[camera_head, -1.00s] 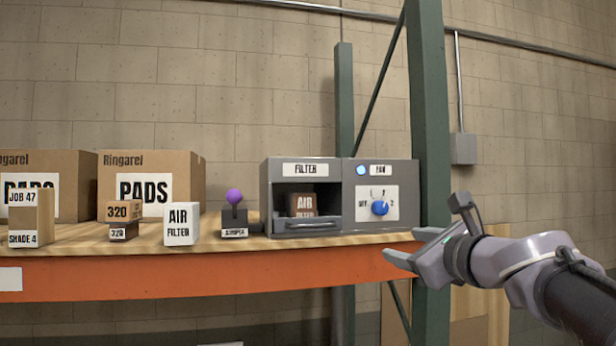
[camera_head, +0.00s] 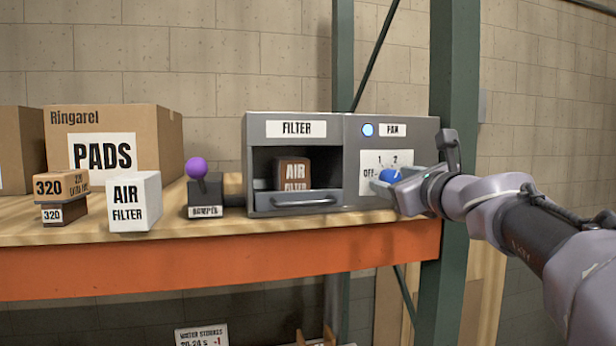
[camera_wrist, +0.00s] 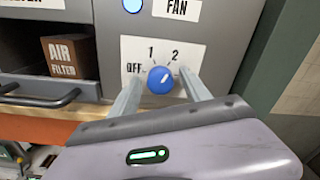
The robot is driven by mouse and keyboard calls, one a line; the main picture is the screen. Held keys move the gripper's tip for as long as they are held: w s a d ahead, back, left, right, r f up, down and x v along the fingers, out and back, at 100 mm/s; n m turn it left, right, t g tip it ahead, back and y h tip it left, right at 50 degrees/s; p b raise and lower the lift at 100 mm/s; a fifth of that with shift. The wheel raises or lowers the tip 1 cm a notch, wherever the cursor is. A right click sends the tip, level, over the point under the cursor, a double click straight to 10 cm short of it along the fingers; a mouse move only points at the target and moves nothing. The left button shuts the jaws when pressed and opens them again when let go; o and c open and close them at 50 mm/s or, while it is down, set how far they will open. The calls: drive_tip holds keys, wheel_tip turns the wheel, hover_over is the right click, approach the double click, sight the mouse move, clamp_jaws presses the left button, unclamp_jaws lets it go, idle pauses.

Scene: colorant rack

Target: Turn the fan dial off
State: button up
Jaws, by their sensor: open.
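The fan dial is a blue round knob (camera_wrist: 160,80) on a white plate (camera_wrist: 136,46) marked OFF, 1 and 2. Its short white mark points up and right, toward the 2. In the head view the dial (camera_head: 390,175) is partly hidden by my gripper (camera_head: 388,185). My gripper is open, and in the wrist view its fingers (camera_wrist: 160,82) stand to the left and right of the dial, close to its sides. I cannot tell whether they touch it. The round lamp (camera_head: 367,130) beside the FAN label (camera_head: 392,130) glows pale blue.
The filter bay (camera_head: 265,165) left of the dial holds a brown air filter box (camera_head: 292,172) behind a handle bar (camera_head: 305,201). A purple-knobbed lever (camera_head: 196,168) and a white air filter box (camera_head: 135,205) stand further left. A green rack post (camera_head: 455,80) rises close on the right.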

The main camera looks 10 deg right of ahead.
drive_tip(key=shift+w+d, duration=0.1)
drive_tip(key=shift+s+r, duration=0.1)
drive_tip(key=shift+s, duration=0.3)
drive_tip(key=c, duration=0.3)
clamp_jaws()
